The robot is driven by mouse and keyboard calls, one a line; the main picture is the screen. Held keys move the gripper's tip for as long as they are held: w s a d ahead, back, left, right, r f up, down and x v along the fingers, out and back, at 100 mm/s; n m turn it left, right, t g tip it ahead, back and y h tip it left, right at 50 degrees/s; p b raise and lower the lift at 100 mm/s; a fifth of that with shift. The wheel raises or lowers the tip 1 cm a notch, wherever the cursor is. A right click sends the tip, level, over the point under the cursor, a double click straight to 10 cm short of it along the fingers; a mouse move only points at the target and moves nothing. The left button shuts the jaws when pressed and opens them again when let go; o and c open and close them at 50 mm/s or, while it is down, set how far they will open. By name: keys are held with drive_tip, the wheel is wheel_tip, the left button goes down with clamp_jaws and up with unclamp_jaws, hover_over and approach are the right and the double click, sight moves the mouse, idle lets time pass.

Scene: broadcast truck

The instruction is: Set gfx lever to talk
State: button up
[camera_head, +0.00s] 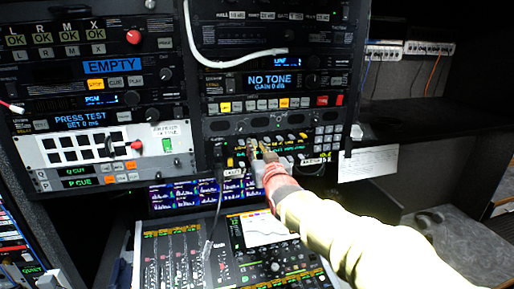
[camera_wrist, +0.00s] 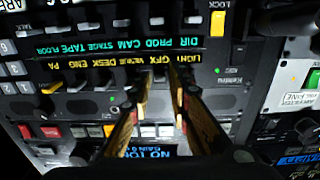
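The intercom panel (camera_head: 230,152) with its rows of small levers sits low in the middle rack. It shows upside down in the wrist view (camera_wrist: 235,100). There the GFX label (camera_wrist: 157,60) is in the yellow row, between VIDEO and LIGHT. The GFX lever lies around the gap between the fingertips. Its exact position and any contact are hard to tell. In the head view my gripper (camera_head: 257,150) reaches the panel from the lower right and hides part of it.
A keypad (camera_head: 328,136) is to the right. A mixing console (camera_head: 185,258) lies below. A white cable (camera_head: 235,62) hangs across the rack above.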

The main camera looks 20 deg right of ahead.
drive_tip(key=shift+c, duration=1.4)
clamp_jaws()
drive_tip(key=shift+f+b, duration=0.25)
drive_tip(key=shift+b, duration=0.85)
drive_tip(key=t+b, duration=0.1)
drive_tip(key=b, duration=0.2)
drive_tip(key=shift+f, duration=0.2)
drive_tip(key=b, duration=0.4)
drive_tip(key=shift+f+t+b, duration=0.1)
drive_tip(key=shift+t+b, duration=0.25)
drive_tip(key=shift+t, duration=0.05)
